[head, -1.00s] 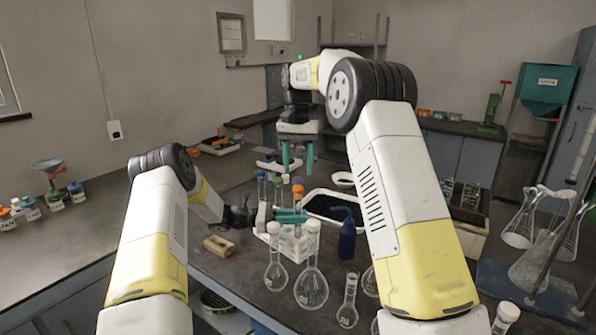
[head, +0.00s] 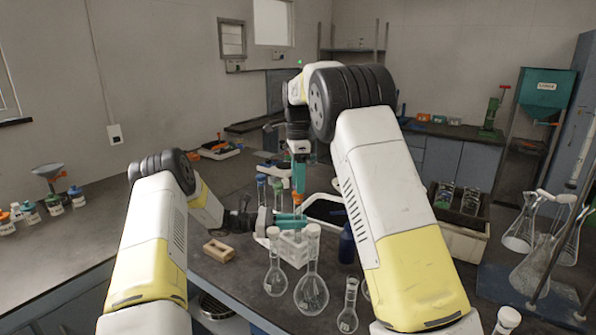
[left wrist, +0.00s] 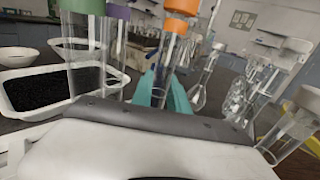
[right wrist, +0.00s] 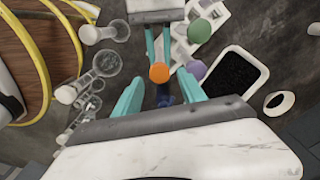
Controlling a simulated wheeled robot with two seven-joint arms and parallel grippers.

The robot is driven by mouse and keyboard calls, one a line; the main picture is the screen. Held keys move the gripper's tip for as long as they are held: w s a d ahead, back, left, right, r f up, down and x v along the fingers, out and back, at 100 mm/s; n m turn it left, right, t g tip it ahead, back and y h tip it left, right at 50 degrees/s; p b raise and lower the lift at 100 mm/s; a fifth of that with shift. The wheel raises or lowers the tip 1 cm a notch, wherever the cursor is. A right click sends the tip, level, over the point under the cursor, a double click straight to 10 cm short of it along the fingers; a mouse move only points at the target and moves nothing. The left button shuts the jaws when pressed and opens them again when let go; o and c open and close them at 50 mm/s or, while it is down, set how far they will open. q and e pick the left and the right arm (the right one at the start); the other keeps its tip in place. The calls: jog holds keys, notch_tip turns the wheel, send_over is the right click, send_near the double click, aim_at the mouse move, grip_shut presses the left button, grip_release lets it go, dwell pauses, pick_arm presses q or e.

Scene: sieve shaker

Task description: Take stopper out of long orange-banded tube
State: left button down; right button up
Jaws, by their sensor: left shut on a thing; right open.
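The orange-banded tube (left wrist: 161,80) is held by my left gripper (head: 290,220), whose teal fingers are shut on it. In the left wrist view an orange stopper (left wrist: 182,6) caps the tube above an orange band (left wrist: 175,26). The right wrist view looks down on the stopper (right wrist: 159,73), which appears between the open teal fingers of my right gripper (right wrist: 158,82). In the head view my right gripper (head: 299,176) is above the tube, pointing down. I cannot tell whether its fingers touch the stopper.
A white rack (head: 291,249) stands below the tube. Tubes with green (right wrist: 199,31) and purple (right wrist: 196,69) stoppers are close beside it. A white tray of black grains (right wrist: 236,75) is nearby. Several glass flasks (head: 311,290) stand in front. A wooden block (head: 218,251) lies left.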

jog(key=shift+f, duration=2.2)
jog(key=shift+c, duration=0.2)
grip_shut()
jog(key=n, duration=0.7)
jog(key=shift+n, duration=0.3)
jog(key=n, duration=0.7)
jog(key=shift+r, duration=0.1)
jog(key=n, duration=1.4)
